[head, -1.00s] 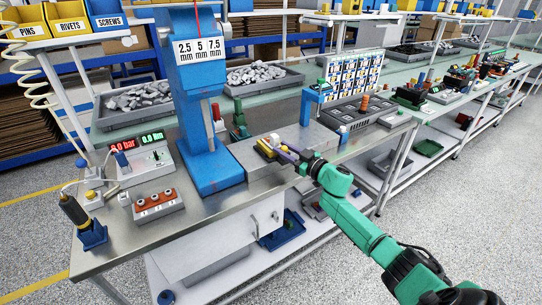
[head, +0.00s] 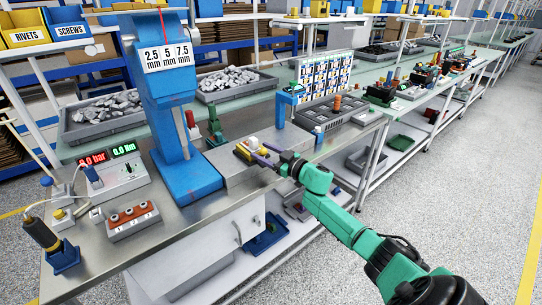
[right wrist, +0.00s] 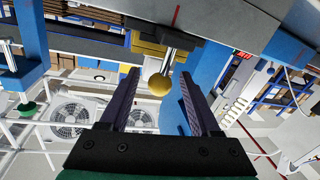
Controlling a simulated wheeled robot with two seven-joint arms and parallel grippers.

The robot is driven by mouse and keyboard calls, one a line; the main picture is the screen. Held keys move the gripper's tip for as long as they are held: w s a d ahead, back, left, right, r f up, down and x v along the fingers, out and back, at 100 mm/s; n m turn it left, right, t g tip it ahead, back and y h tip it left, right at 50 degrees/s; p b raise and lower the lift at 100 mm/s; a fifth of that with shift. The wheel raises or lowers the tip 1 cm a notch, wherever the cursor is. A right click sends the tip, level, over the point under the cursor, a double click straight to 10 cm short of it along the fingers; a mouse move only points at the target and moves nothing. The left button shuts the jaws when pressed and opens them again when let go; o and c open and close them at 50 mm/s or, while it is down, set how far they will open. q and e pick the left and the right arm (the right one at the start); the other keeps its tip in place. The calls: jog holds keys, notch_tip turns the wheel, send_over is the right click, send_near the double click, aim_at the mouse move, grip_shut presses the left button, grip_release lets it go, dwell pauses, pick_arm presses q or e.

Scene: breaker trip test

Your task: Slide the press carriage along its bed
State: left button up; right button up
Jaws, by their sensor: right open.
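The blue press (head: 188,178) stands on the steel bench with a scale marked 2.5, 5 and 7.5 mm on its head. Its grey bed (head: 232,180) runs to the right from the press foot. The carriage (head: 243,152), a dark block with yellow parts, sits on this bed beside the press. In the right wrist view a brass ball knob (right wrist: 160,84) on a steel rod sticks out from the carriage (right wrist: 165,27). My right gripper (head: 265,155) is open, its two fingers on either side of the knob, with gaps visible. My left gripper is not in view.
A meter box (head: 113,172) with red and green displays and a grey block with red-brown buttons (head: 132,220) stand left of the press. A small blue press (head: 288,100) and a dark tray (head: 345,110) stand to the right. Grey parts bins line the back.

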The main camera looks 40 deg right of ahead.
jog(key=v, duration=1.4)
jog(key=shift+s, duration=0.25)
jog(key=shift+d, duration=0.1)
jog(key=s+d+f+m+g+h, duration=0.2)
jog(key=s+f, duration=0.2)
jog(key=f, duration=0.6)
jog(key=s+d+f+m+g+h, duration=0.1)
jog(key=s+f+g+h, duration=0.15)
jog(key=f, duration=0.85)
jog(key=s+d+f+m+g+h, duration=0.2)
jog(key=s+f, duration=0.2)
jog(key=f, duration=0.6)
jog(key=s+a+f+g, duration=0.3)
jog(key=s+a+f, duration=0.2)
jog(key=s+f, duration=0.25)
jog(key=s+a+f+g, duration=0.2)
jog(key=s+a+f, duration=0.3)
jog(key=s+f, duration=0.3)
jog(key=s+a+f+n+g+y, duration=0.1)
jog(key=s+a+f+g, duration=0.1)
jog(key=s+a, duration=0.3)
jog(key=s+a+f+n+g+y, duration=0.1)
jog(key=s+a+f+g, duration=0.2)
jog(key=s+a+f, duration=0.2)
jog(key=shift+s+a+f, duration=0.3)
jog(key=shift+s+a, duration=0.15)
jog(key=shift+s, duration=0.7)
